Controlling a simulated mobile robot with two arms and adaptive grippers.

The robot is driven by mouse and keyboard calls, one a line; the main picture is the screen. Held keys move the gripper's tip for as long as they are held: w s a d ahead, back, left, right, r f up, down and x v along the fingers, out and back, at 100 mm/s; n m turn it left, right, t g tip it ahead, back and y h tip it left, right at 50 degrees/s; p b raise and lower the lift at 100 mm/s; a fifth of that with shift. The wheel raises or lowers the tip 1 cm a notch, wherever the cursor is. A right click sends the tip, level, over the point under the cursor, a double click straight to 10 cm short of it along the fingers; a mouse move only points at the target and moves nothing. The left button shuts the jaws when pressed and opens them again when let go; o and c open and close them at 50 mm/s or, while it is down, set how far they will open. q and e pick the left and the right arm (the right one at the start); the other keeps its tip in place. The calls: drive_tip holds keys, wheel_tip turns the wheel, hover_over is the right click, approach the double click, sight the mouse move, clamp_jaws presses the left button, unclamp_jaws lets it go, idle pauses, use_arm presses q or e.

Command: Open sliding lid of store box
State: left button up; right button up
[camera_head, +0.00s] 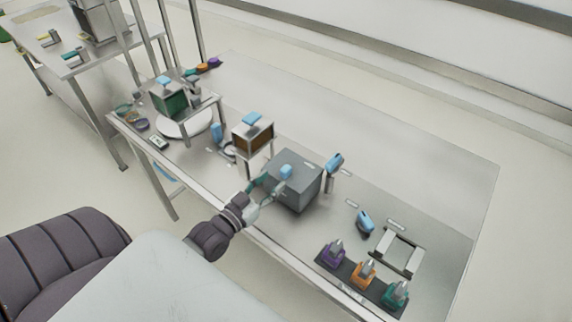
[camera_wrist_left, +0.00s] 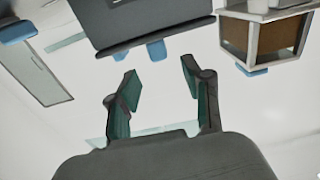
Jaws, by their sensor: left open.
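A dark grey box (camera_head: 296,188) with a flat grey top stands on the table in the head view; I take it to be the store box. A light blue handle (camera_head: 287,171) shows at its top, on the side by my left gripper (camera_head: 270,182). In the left wrist view the grey box (camera_wrist_left: 140,18) is at the top, with a blue tab (camera_wrist_left: 156,50) under its near edge. My left gripper (camera_wrist_left: 160,72) is open and empty, its fingers apart just short of that edge. I cannot tell whether the lid has slid. My right gripper is not in view.
A brown-fronted box on a stand (camera_head: 252,137) is close to the left of the grey box. A blue-topped post (camera_head: 333,164) stands to its right. A rack with purple, orange and green pieces (camera_head: 362,277) is at the front right. The table's back right (camera_head: 400,165) is clear.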

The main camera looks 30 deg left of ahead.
sight(282, 172)
use_arm(q)
drive_tip(key=w, duration=0.4)
drive_tip(key=w+p, duration=0.1)
drive_tip(key=w, duration=0.2)
drive_tip(key=shift+d, duration=0.3)
clamp_jaws()
